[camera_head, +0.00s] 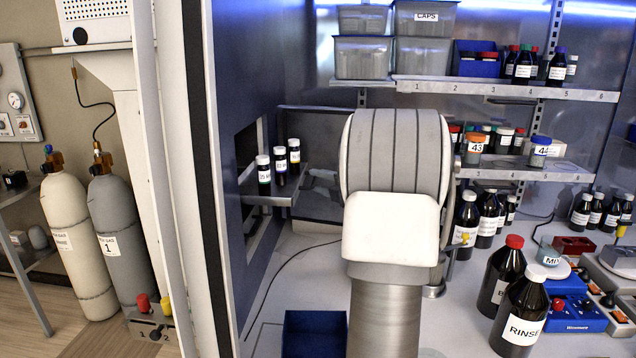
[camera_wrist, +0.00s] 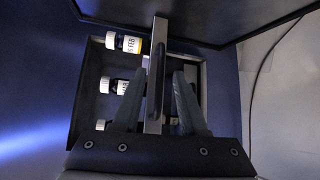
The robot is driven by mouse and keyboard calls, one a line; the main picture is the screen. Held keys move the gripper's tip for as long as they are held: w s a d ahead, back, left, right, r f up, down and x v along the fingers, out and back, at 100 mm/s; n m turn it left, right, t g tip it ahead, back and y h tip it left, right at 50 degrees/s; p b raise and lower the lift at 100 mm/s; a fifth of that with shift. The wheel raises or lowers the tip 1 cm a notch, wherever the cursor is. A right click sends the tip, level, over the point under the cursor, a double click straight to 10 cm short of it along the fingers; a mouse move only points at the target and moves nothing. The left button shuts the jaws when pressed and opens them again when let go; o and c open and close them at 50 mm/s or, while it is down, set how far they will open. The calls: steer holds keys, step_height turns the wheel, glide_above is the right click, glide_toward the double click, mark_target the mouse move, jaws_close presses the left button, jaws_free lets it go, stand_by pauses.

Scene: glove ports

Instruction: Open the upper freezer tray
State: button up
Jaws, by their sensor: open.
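In the wrist view, my gripper (camera_wrist: 160,76) is open, with one finger on each side of a narrow metal bar with a dark handle (camera_wrist: 157,60). I cannot tell whether either finger touches it. Behind the bar is a grey tray (camera_wrist: 92,75) holding small dark vials with white caps, one labelled FEB (camera_wrist: 127,43). In the head view, the tray (camera_head: 268,197) stands out from the blue wall at the left, with several white-capped vials (camera_head: 279,163) upright on it.
A dark hinged-looking panel (camera_head: 318,118) stands behind the tray. A blue bin (camera_head: 314,334) sits below. Shelves with bottles (camera_head: 500,87) and large bottles, one labelled RINSE (camera_head: 522,320), are to the right. A cable (camera_head: 283,268) runs along the pale surface, mostly clear beneath the tray.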

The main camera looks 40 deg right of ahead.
steer(key=s+a+r+b, duration=0.1)
steer(key=s+r, duration=0.1)
steer(key=s, duration=1.4)
steer(key=shift+s+r+b, duration=0.2)
steer(key=shift+r+b, duration=0.05)
steer(key=shift+b, duration=0.05)
steer(key=shift+a, duration=0.1)
